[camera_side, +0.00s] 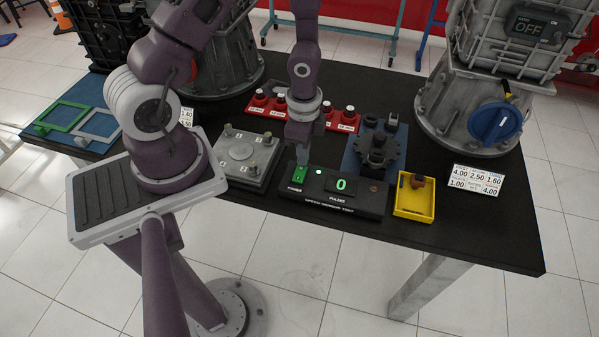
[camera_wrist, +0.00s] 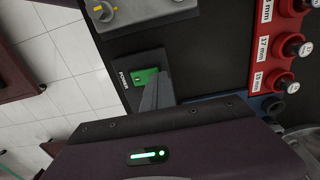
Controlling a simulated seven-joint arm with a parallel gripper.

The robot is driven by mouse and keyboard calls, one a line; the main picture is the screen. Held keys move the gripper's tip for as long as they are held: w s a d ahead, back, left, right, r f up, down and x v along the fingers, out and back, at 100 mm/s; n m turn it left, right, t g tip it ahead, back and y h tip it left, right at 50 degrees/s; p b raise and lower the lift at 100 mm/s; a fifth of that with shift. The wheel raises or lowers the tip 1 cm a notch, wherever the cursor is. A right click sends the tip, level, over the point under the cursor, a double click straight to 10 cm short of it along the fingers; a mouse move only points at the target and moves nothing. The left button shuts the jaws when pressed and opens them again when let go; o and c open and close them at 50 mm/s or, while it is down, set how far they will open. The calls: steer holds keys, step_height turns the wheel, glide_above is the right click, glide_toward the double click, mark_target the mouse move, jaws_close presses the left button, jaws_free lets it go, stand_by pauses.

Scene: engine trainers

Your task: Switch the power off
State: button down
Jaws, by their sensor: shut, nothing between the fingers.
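The green power switch (camera_side: 300,174) sits at the left end of a black speed sensor test box (camera_side: 345,207). A green light (camera_side: 319,171) is lit beside it, and the green display (camera_side: 341,185) reads 0. My gripper (camera_side: 302,162) points down just above and behind the switch, with its fingers shut and empty. In the wrist view the fingers (camera_wrist: 163,78) reach the switch (camera_wrist: 147,77) and cover part of it. I cannot tell whether the fingertips touch it.
A grey plate with bolts (camera_side: 240,155) lies to the left. Red socket holders (camera_side: 338,119) stand behind my gripper. A blue fixture with a gear (camera_side: 377,150) and a yellow tray (camera_side: 414,204) are to the right.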

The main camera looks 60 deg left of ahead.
steer(key=shift+f, duration=0.6)
step_height(320, 180, up, 7)
stand_by(0.7)
step_height(320, 180, up, 10)
steer(key=a+n+t+y, duration=0.1)
steer(key=n+t+y, duration=0.1)
steer(key=n, duration=0.1)
steer(key=s+d+r+n+t+h, duration=0.2)
steer(key=s+d+r+n, duration=0.4)
steer(key=s+r, duration=0.6)
step_height(320, 180, up, 3)
steer(key=shift+d+f+t, duration=0.1)
steer(key=shift+d+t, duration=0.5)
steer(key=shift+t, duration=0.2)
